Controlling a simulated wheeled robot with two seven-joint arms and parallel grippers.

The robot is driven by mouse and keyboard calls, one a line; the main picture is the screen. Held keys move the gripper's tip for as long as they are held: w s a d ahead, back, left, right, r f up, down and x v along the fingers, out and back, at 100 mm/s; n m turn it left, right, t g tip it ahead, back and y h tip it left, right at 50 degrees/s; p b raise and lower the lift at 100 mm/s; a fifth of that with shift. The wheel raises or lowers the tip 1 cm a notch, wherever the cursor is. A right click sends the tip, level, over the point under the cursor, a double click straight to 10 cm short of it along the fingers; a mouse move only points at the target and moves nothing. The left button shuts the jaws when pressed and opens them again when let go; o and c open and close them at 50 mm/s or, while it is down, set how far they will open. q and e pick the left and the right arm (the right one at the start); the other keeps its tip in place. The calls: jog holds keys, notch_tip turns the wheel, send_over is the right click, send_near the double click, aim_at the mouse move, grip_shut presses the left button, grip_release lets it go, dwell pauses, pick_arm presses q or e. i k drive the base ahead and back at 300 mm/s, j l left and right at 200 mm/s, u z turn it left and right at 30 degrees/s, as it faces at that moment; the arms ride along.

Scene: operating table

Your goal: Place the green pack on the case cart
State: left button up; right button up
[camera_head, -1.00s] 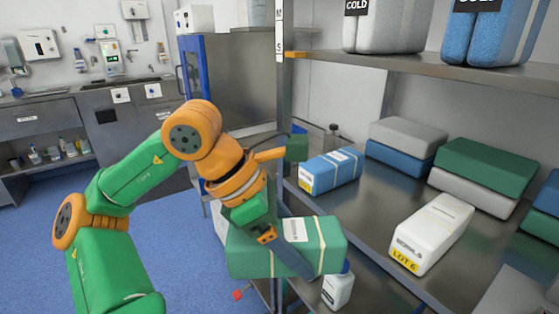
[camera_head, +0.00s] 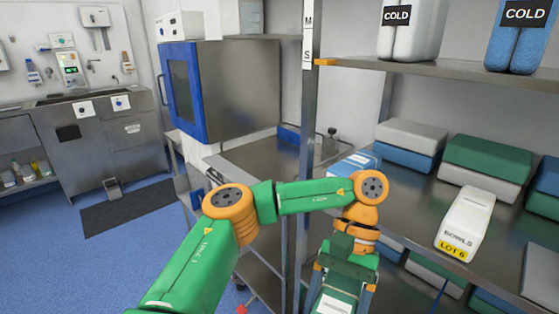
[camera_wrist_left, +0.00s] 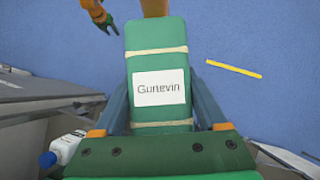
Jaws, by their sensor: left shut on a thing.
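The green pack (camera_wrist_left: 160,60) has two pale bands and a white label. In the left wrist view it lies between the two fingers of my left gripper (camera_wrist_left: 160,115), which is shut on it. In the head view the pack (camera_head: 335,303) hangs under my left gripper (camera_head: 343,275) at the bottom edge, partly cut off, in front of the shelf rack. A steel cart with open shelves, seemingly the case cart (camera_head: 240,168), stands left of the rack post, partly behind my left arm. My right gripper (camera_wrist_left: 103,20) appears small at the wrist view's top left, its fingers apart.
The rack shelf (camera_head: 405,200) holds a blue pack (camera_head: 355,163), a white pack labelled LOT 6 (camera_head: 466,220) and stacked packs. The rack post (camera_head: 306,130) stands between shelf and cart. A blue-doored cabinet (camera_head: 188,90) is behind. Blue floor (camera_head: 60,250) is clear at left.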

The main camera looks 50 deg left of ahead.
aim_at(285, 156)
jog(key=k+j+z, duration=0.1)
jog(key=j, duration=0.35)
jog(key=k+j, duration=0.1)
jog(key=j, duration=0.3)
jog(key=j+z, duration=0.15)
jog(key=j, duration=0.3)
jog(key=k+j+z, duration=0.1)
jog(key=j, duration=0.3)
jog(key=k+j+z, duration=0.1)
jog(key=j, duration=0.3)
jog(key=k, duration=0.1)
